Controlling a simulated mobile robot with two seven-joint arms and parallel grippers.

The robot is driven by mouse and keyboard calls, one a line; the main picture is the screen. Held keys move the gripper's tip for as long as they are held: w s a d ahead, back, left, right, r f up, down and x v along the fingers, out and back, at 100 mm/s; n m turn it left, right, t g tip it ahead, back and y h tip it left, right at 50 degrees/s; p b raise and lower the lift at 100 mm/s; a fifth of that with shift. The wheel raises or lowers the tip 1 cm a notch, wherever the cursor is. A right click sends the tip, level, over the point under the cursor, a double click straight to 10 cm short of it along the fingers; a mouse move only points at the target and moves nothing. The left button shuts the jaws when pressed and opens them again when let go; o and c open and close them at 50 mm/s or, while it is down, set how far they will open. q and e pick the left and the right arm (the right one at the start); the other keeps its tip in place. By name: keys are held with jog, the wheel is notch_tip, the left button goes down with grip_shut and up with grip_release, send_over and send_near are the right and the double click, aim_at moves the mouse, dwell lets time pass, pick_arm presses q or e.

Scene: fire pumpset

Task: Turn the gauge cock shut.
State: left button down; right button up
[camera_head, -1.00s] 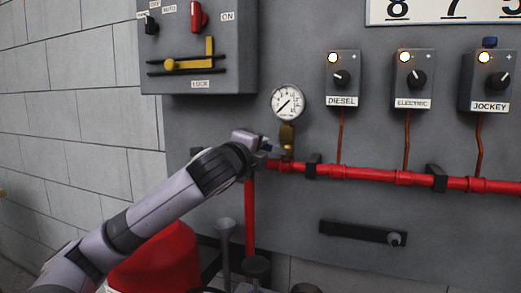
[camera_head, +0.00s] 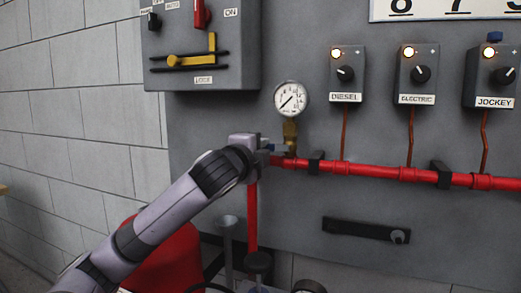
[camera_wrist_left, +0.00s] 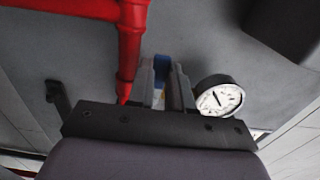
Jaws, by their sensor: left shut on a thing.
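The pressure gauge (camera_head: 291,98) is a round white dial on the grey panel, above a brass gauge cock (camera_head: 290,131) that joins the red pipe. The gauge also shows in the left wrist view (camera_wrist_left: 219,97), right of the fingers. My left gripper (camera_head: 269,150) is just left of the cock's lower part. In the left wrist view, my left gripper (camera_wrist_left: 162,68) is shut on the cock's blue handle (camera_wrist_left: 161,64), which shows between its two fingers. The fingers hide most of the handle, so its exact angle cannot be told. My right gripper is not in view.
The red pipe (camera_head: 380,172) runs right along the panel on black brackets. Above it are the diesel (camera_head: 345,74), electric (camera_head: 418,75) and jockey (camera_head: 492,77) control boxes. A grey switch box (camera_head: 205,50) is upper left. A red tank (camera_head: 165,262) stands below my arm.

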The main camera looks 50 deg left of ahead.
pick_arm(q)
jog(key=c, duration=1)
grip_release()
jog(key=b+v, duration=0.1)
jog(key=v, duration=0.6)
